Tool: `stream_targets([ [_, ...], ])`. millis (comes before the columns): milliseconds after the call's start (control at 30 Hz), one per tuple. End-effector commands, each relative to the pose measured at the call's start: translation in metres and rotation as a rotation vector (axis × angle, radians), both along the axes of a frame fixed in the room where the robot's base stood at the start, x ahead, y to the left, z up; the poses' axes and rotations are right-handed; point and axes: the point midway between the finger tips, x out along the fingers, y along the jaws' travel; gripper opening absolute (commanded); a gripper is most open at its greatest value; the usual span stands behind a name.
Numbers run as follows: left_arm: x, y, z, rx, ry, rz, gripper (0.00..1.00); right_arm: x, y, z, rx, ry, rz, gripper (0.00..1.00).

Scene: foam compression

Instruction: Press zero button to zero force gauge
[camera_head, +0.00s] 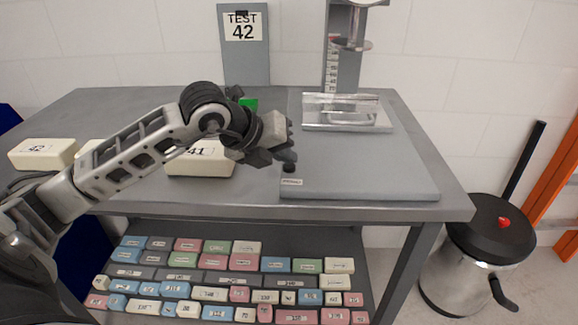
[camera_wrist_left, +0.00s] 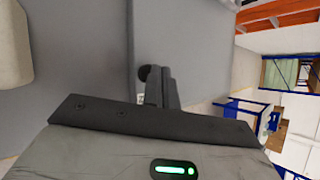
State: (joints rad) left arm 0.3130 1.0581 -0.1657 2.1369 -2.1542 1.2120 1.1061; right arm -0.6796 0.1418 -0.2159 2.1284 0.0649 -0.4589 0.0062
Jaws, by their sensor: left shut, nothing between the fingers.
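The grey press base plate (camera_head: 370,180) lies on the table. A small black round button (camera_head: 289,168) is at its front left corner, beside a small white label (camera_head: 291,182). My left gripper (camera_head: 289,156) is shut and empty, with its fingertips right at the button in the head view. In the left wrist view the fingers (camera_wrist_left: 158,76) overlap the dark round button (camera_wrist_left: 143,73); I cannot tell whether they touch it. The gauge column with a scale and round metal platen (camera_head: 352,44) stands at the back. My right gripper is not in view.
Pale foam blocks marked 42 (camera_head: 42,152) and 41 (camera_head: 200,160) sit left on the table (camera_head: 120,110). A TEST 42 sign (camera_head: 243,45) stands behind. Colored blocks fill the shelf below; a bin (camera_head: 485,250) stands right.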

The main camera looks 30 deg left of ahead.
Motion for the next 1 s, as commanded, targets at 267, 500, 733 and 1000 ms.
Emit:
stream_targets([
  [267, 0.000, 0.000, 0.002, 0.001, -0.002, 0.000, 0.00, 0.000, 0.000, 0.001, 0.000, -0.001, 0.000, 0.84],
  [500, 0.000, 0.000, 0.019, 0.000, -0.005, 0.000, 0.00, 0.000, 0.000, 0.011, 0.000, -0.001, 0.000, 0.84],
  [733, 0.000, 0.000, 0.043, 0.000, -0.005, 0.000, 0.00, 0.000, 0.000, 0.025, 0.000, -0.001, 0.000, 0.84],
  [1000, 0.000, 0.000, 0.063, 0.001, -0.003, 0.000, 0.00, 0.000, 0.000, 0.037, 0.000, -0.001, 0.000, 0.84],
])
